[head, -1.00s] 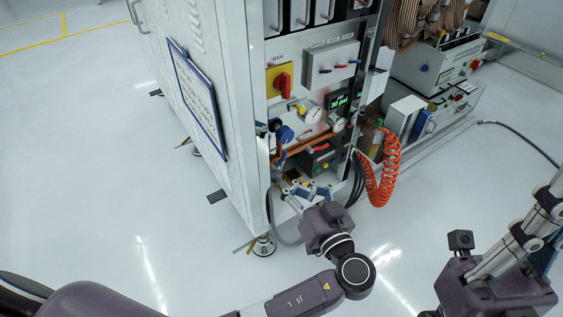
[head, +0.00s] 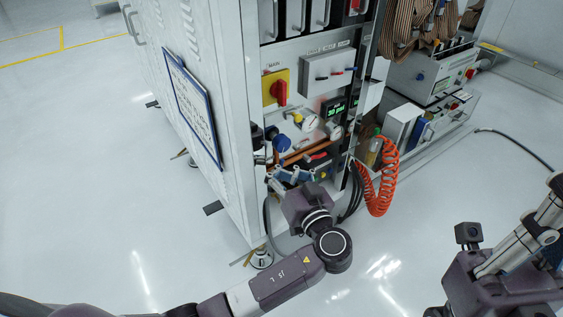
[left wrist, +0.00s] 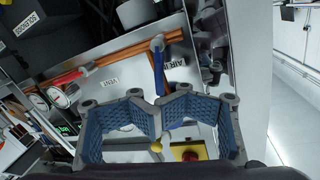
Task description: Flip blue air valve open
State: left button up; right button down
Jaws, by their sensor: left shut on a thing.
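The blue air valve handle (left wrist: 158,72) hangs from its valve body on a copper pipe (left wrist: 105,58) beside the AIR IN label (left wrist: 175,63) in the left wrist view. Its free end runs down between the fingertips of my left gripper (left wrist: 159,108), which is shut on it. In the head view my left gripper (head: 288,176) is at the lower front of the cabinet, just below the copper pipe (head: 310,151). The handle cannot be made out there. My right gripper (head: 522,244) is at the right edge, away from the cabinet, with its fingertips cut off.
A red handle (left wrist: 68,77) by the VENT label and a gauge (left wrist: 63,97) are near the valve. Above the pipe are a blue knob (head: 281,143) and a red-and-yellow main switch (head: 279,92). An orange coiled hose (head: 380,185) hangs to the right.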

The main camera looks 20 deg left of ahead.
pick_arm(q)
grip_shut()
jog(key=shift+o, duration=0.3)
grip_release()
jog(key=v, duration=0.8)
